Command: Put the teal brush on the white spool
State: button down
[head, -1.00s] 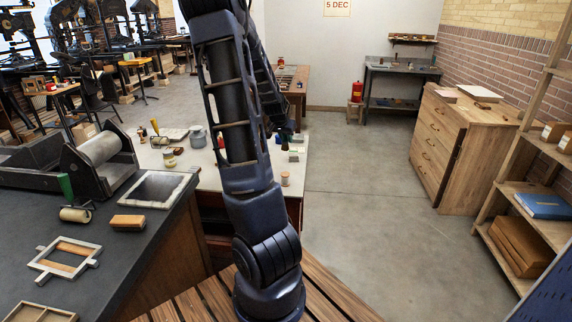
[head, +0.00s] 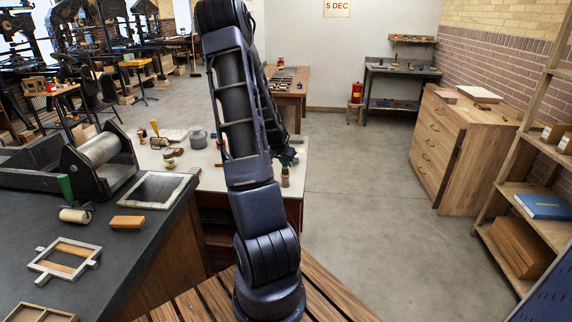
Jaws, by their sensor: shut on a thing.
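The white spool (head: 285,182) stands near the right front of the pale worktable, right of my forearm; it is small in the head view. My gripper (head: 286,158) is partly hidden by my arm and looks dark and small. It is shut on the teal brush (head: 285,171), which hangs below it directly over the spool. The brush's lower end seems to meet the spool's top, but I cannot tell whether they touch.
A dark press bench with a roller (head: 100,149) stands at left. The floor at right is clear.

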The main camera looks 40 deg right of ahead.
jog(key=shift+f, duration=0.25)
jog(key=shift+f, duration=0.15)
jog(key=c, duration=1.2)
grip_release()
